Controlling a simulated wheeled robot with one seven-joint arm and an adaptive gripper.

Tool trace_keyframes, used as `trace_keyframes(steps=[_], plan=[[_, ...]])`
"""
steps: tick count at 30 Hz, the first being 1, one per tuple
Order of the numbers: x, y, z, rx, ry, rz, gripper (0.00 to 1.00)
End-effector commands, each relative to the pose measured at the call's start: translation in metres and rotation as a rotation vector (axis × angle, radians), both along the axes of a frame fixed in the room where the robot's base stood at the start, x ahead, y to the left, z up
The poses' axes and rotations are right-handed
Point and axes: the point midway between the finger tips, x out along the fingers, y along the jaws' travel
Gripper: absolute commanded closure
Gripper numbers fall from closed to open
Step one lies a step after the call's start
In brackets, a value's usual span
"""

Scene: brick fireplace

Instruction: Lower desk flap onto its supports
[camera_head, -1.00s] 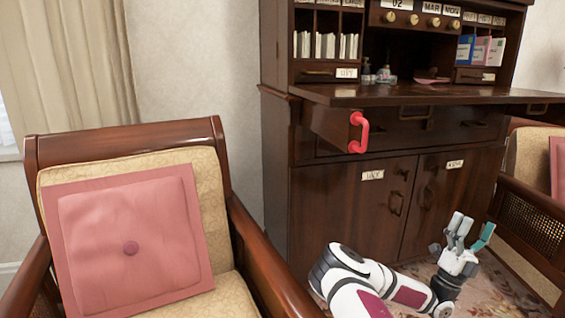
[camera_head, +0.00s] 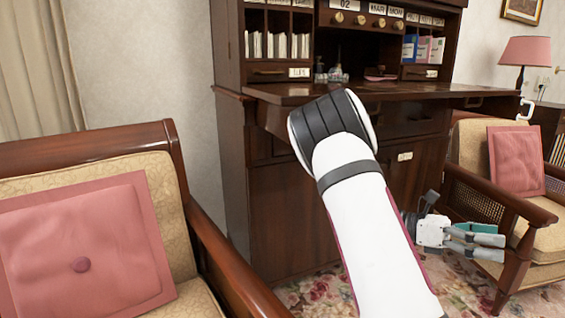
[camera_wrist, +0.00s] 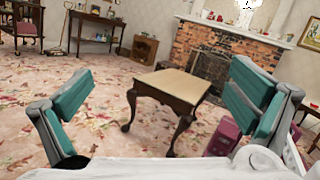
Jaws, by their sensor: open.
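The dark wood desk flap (camera_head: 440,90) lies level, sticking out from the front of the tall desk (camera_head: 232,150). A dark support (camera_head: 273,118) shows under its left end, partly hidden by my arm; whether they touch is unclear. A pale hooked handle (camera_head: 525,108) shows at the flap's right end; what it is fixed to is unclear. My gripper (camera_head: 497,243) is open and empty, low in front of the desk's right side, below and apart from the flap. In the wrist view, its teal-padded fingers (camera_wrist: 165,95) are spread and face the room, away from the desk.
A chair with a pink cushion (camera_head: 75,250) stands at the left front. Another cushioned armchair (camera_head: 515,160) stands right of the desk, close to my gripper. The wrist view shows a small table (camera_wrist: 175,85), a brick fireplace (camera_wrist: 225,55) and open patterned carpet (camera_wrist: 80,75).

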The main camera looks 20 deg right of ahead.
Motion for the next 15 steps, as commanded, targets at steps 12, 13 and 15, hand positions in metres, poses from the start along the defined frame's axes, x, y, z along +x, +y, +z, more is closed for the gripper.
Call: trace_keyframes(steps=[12, 13, 15], plan=[[-0.046, 0.096, -0.010, 0.110, -0.678, -0.128, 0.00], [-0.049, 0.104, -0.010, 0.115, -0.723, -0.140, 0.00], [-0.054, 0.123, -0.010, 0.131, -0.823, -0.167, 0.00]])
